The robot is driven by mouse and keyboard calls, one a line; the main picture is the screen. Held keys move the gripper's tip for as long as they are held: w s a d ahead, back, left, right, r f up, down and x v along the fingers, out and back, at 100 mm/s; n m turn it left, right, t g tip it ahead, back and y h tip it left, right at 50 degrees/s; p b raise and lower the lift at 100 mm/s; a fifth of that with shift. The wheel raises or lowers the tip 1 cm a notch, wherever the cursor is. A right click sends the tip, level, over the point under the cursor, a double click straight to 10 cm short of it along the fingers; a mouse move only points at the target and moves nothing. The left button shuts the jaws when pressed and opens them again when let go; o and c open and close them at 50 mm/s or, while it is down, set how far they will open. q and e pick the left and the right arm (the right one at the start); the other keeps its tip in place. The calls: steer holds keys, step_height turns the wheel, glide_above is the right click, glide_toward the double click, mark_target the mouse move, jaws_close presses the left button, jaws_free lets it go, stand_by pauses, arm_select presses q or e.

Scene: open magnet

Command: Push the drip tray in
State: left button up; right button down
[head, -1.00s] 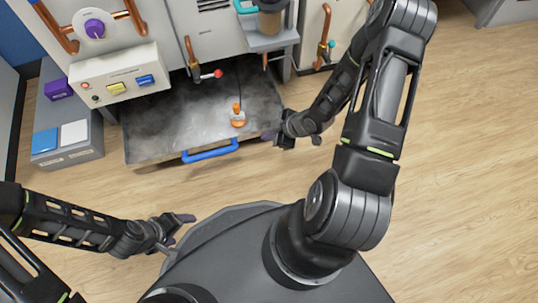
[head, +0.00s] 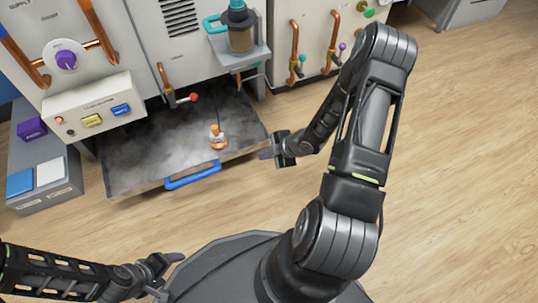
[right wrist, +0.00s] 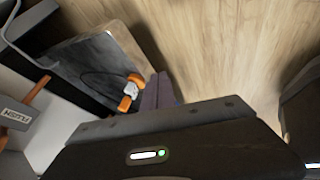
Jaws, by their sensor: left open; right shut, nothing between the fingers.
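The drip tray (head: 160,160) is a wide grey metal tray standing out from the machine, with a blue handle (head: 192,176) on its front edge. Vapour lies over it. An orange and white object (head: 218,138) with a dark cable sits on it near the front right; it also shows in the right wrist view (right wrist: 130,92). My right gripper (head: 268,150) is shut and empty at the tray's front right corner; I cannot tell whether it touches. My left gripper (head: 172,274) is open, low at the left, well short of the tray.
A control box (head: 94,108) with yellow and blue buttons is above the tray's left. A shelf with a canister (head: 240,30) juts out above right. The floor at right is clear.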

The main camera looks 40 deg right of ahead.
steer(key=w+f+b, duration=0.1)
steer(key=w, duration=0.1)
steer(key=w+f+b, duration=0.1)
steer(key=w+f, duration=0.1)
steer(key=w+f+b, duration=0.1)
steer(key=w, duration=0.2)
steer(key=shift+a+f, duration=0.2)
steer(key=shift+f, duration=0.1)
arm_select(q)
steer(key=f, duration=0.3)
steer(key=shift+w+a+f, duration=0.1)
steer(key=shift+w+f, duration=0.2)
steer(key=shift+w, duration=0.05)
steer(key=shift+r, duration=0.1)
arm_select(e)
steer(key=shift+w, duration=0.1)
